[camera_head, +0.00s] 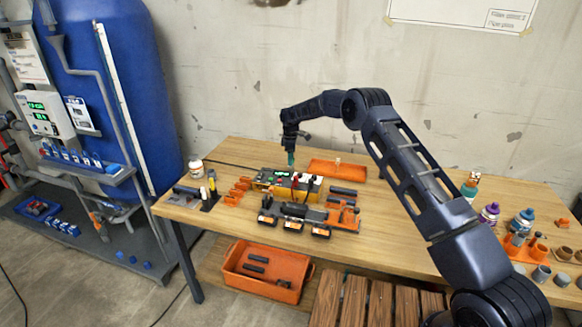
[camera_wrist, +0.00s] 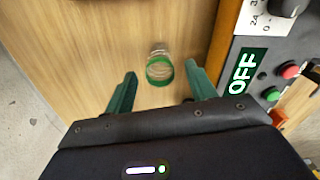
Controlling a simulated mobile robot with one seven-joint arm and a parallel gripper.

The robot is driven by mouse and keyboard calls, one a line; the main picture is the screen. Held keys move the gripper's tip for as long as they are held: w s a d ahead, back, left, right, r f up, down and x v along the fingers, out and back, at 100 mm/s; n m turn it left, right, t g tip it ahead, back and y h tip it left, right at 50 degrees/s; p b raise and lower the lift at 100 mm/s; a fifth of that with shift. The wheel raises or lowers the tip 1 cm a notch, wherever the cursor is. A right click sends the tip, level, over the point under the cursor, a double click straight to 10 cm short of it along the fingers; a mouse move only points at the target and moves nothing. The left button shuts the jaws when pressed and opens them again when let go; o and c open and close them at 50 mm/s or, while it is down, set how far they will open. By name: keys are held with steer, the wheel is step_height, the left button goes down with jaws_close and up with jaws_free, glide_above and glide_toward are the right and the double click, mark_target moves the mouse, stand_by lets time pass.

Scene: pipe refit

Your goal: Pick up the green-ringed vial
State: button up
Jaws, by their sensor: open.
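The green-ringed vial (camera_wrist: 159,68) is a small clear vial with a bright green ring, seen from above on the wooden table in the wrist view. My gripper (camera_wrist: 161,72) is open, with one green finger to the left of the vial and one to the right. Neither finger visibly touches the vial, and the gap between them is otherwise empty. In the head view my gripper (camera_head: 291,160) is low over the back of the table, behind the device with green displays. I cannot make out the vial in that view.
A grey control panel (camera_wrist: 262,75) with an OFF display and buttons stands close to the right finger. An orange tray (camera_head: 350,174) lies to the right of my gripper in the head view. Bare table (camera_head: 235,153) is free to its left.

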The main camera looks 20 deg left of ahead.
step_height(320, 180, down, 3)
steer(key=shift+d+f, duration=0.1)
steer(key=c, duration=1.1)
steer(key=shift+o, duration=0.2)
